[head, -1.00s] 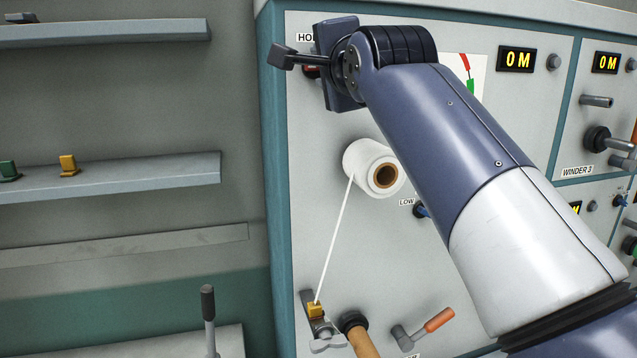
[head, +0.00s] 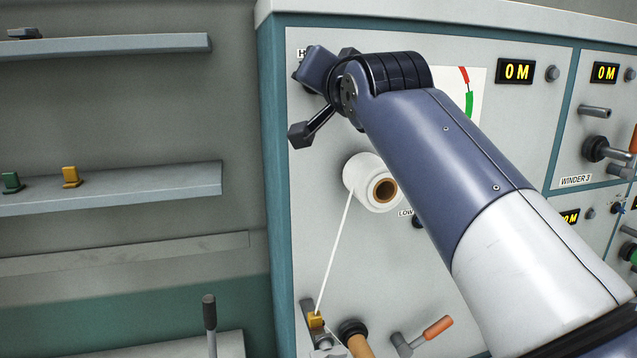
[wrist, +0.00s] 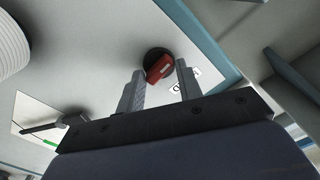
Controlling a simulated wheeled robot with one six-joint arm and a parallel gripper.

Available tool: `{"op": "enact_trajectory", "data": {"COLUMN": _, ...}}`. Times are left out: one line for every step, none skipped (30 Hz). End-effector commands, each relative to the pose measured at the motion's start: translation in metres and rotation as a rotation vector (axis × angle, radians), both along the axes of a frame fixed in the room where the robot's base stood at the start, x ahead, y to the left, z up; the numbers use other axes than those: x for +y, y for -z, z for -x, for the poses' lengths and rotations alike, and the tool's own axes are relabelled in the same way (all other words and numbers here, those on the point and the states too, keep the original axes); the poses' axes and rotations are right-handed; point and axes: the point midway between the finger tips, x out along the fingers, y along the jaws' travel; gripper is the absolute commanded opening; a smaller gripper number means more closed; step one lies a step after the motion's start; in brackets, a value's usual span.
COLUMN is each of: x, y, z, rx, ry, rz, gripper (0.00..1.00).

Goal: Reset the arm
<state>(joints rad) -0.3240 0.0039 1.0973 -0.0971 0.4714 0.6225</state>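My arm reaches up and left across the grey machine panel (head: 455,70) in the head view. My gripper (head: 318,70) is at the panel's upper left, and its fingers are hidden there. In the wrist view my gripper (wrist: 160,69) is open, its two fingers apart with nothing held between them. A red switch knob (wrist: 159,68) on a dark round base shows in the gap between the fingertips. Whether the fingers touch it I cannot tell. A label beside it is partly hidden by a finger.
A white tape roll (head: 371,183) sits below my arm, its tape running down to a yellow clip (head: 315,321). An orange-handled lever (head: 437,327) and a wooden handle (head: 359,345) stick out lower down. Shelves (head: 120,190) with small clips line the left wall.

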Motion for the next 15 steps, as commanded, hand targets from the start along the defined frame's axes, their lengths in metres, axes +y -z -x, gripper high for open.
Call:
{"op": "enact_trajectory", "data": {"x": 0.0002, "y": -0.0021, "z": 0.0002, "rx": -0.011, "ry": 0.0, "rz": 0.039, "gripper": 0.34}}
{"op": "enact_trajectory", "data": {"x": 0.0003, "y": -0.0022, "z": 0.0002, "rx": -0.019, "ry": 0.0, "rz": 0.064, "gripper": 0.34}}
{"op": "enact_trajectory", "data": {"x": 0.0004, "y": -0.0021, "z": 0.0002, "rx": -0.027, "ry": 0.0, "rz": 0.098, "gripper": 0.34}}
{"op": "enact_trajectory", "data": {"x": 0.0006, "y": -0.0021, "z": 0.0002, "rx": -0.034, "ry": -0.001, "rz": 0.123, "gripper": 0.34}}
{"op": "enact_trajectory", "data": {"x": 0.0006, "y": -0.002, "z": 0.0003, "rx": -0.041, "ry": -0.001, "rz": 0.149, "gripper": 0.34}}
{"op": "enact_trajectory", "data": {"x": 0.0008, "y": -0.0025, "z": 0.0004, "rx": -0.052, "ry": 0.0, "rz": 0.183, "gripper": 0.34}}
{"op": "enact_trajectory", "data": {"x": 0.0008, "y": -0.0028, "z": 0.0004, "rx": -0.059, "ry": 0.0, "rz": 0.209, "gripper": 0.34}}
{"op": "enact_trajectory", "data": {"x": 0.0009, "y": -0.0029, "z": 0.0005, "rx": -0.066, "ry": 0.0, "rz": 0.234, "gripper": 0.34}}
{"op": "enact_trajectory", "data": {"x": 0.001, "y": -0.003, "z": 0.0006, "rx": -0.076, "ry": 0.0, "rz": 0.268, "gripper": 0.34}}
{"op": "enact_trajectory", "data": {"x": 0.0011, "y": -0.003, "z": 0.0006, "rx": -0.083, "ry": 0.0, "rz": 0.293, "gripper": 0.34}}
{"op": "enact_trajectory", "data": {"x": 0.0011, "y": -0.0032, "z": 0.0007, "rx": -0.091, "ry": 0.0, "rz": 0.319, "gripper": 0.34}}
{"op": "enact_trajectory", "data": {"x": 0.0011, "y": -0.0035, "z": 0.0008, "rx": -0.101, "ry": 0.0, "rz": 0.354, "gripper": 0.34}}
{"op": "enact_trajectory", "data": {"x": 0.0012, "y": -0.0035, "z": 0.0008, "rx": -0.109, "ry": 0.0, "rz": 0.381, "gripper": 0.34}}
{"op": "enact_trajectory", "data": {"x": 0.0013, "y": -0.0034, "z": 0.0008, "rx": -0.116, "ry": 0.0, "rz": 0.407, "gripper": 0.34}}
{"op": "enact_trajectory", "data": {"x": 0.0014, "y": -0.0035, "z": 0.0009, "rx": -0.126, "ry": 0.0, "rz": 0.439, "gripper": 0.34}}
